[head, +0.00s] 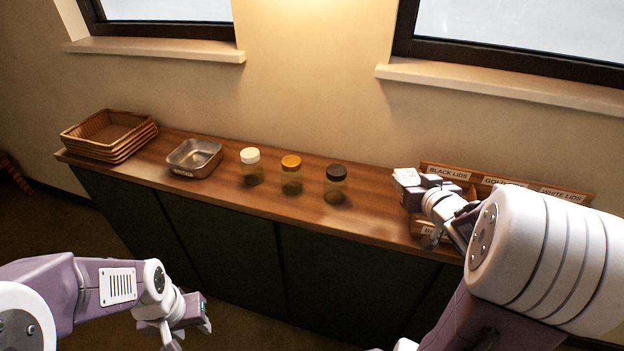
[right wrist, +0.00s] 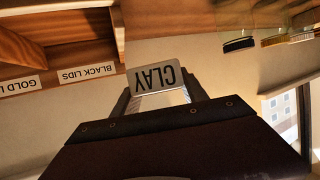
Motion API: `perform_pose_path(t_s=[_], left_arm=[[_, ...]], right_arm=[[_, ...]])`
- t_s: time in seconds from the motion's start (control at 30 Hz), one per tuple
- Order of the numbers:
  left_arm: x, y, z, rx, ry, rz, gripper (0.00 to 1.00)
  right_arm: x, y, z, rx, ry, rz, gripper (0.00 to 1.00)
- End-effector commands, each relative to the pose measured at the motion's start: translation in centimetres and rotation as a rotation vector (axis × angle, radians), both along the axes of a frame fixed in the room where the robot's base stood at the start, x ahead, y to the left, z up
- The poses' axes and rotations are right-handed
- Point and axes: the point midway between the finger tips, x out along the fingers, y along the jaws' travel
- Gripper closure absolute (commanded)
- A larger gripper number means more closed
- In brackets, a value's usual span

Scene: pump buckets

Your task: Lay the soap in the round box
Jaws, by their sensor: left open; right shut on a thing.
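My right gripper (head: 411,188) is shut on a small pale piece (head: 406,177) above the right part of the counter, beside the labelled wooden rack. In the right wrist view the piece (right wrist: 160,77) sits between the fingers and shows the word CLAY upside down. I cannot tell from its look whether it is the soap. My left gripper (head: 188,328) is open and empty, low in front of the cabinet. No round box can be made out; the right arm hides part of the rack and counter.
The wooden rack (head: 462,176) carries lid labels. Jars with a white lid (head: 251,166), a gold lid (head: 291,175) and a black lid (head: 335,184) stand mid-counter. A metal tray (head: 194,158) and stacked wicker baskets (head: 109,136) stand left.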

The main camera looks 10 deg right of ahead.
Motion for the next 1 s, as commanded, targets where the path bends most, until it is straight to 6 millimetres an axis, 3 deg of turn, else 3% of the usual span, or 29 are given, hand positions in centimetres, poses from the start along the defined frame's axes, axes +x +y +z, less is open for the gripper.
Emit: perform_pose_path(t_s=[0.13,0.3,0.5,0.7,0.9,1.0], left_arm=[[0.0,0.0,-1.7,0.0,0.0,0.0,0.58],[0.0,0.0,-4.5,0.0,0.0,0.0,0.58],[0.0,0.0,-5.6,0.0,0.0,0.0,0.58],[0.0,0.0,-5.6,0.0,0.0,0.0,0.58],[0.0,0.0,-6.9,0.0,0.0,0.0,0.58],[0.0,0.0,-7.0,0.0,0.0,0.0,0.58]], right_arm=[[1.8,0.9,-1.8,0.0,-0.001,0.008,0.96],[6.3,2.9,-4.9,0.002,0.0,0.009,0.96],[10.0,4.4,-6.8,0.0,0.001,0.004,0.96],[10.8,4.7,-7.1,-0.001,-0.001,0.001,0.96],[10.7,4.6,-10.6,0.001,0.003,0.001,0.96],[10.7,4.6,-11.1,-0.001,0.001,0.0,0.96]])
